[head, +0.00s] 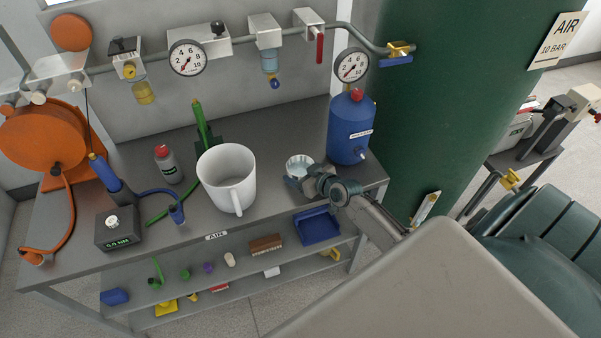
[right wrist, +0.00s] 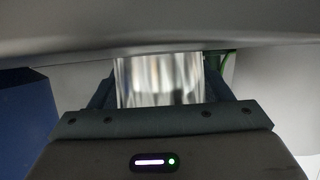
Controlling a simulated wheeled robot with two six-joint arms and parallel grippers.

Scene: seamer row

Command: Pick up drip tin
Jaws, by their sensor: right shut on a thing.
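The drip tin, a small shiny metal cup (head: 298,164), is on the grey bench top near its right end, between the white jug and the blue bottle. My right gripper (head: 306,180) reaches in from the lower right and is shut on the tin's near side. In the right wrist view the ribbed silvery tin (right wrist: 158,80) fills the gap between the two fingers (right wrist: 160,92). Its lower part is hidden by the gripper. I cannot tell whether the tin touches the bench. My left gripper is not in view.
A white jug (head: 226,172) stands left of the tin, and a blue bottle (head: 349,130) stands close on its right. A gauge (head: 351,66) and pipe run above. A grey spray can (head: 168,167) is farther left. A lower shelf holds a blue tray (head: 317,228).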

